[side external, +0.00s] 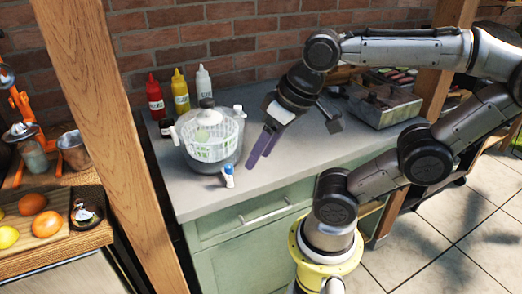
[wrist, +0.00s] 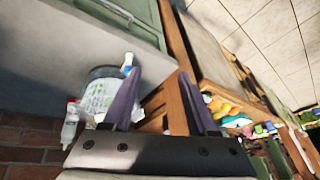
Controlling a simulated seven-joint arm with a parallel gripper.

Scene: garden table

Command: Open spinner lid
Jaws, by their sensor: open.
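The salad spinner (side external: 213,151) stands upright on the grey counter, with a clear bowl and a white slotted basket inside. In the wrist view the spinner (wrist: 100,94) is partly hidden behind the left finger of my gripper (wrist: 160,73).
A small blue-and-white bottle (side external: 228,176) stands close in front of the spinner. Red (side external: 155,98), yellow (side external: 180,92) and white (side external: 203,83) bottles stand behind it. A wooden post (side external: 110,130) rises at left. A grill (side external: 375,105) is at right.

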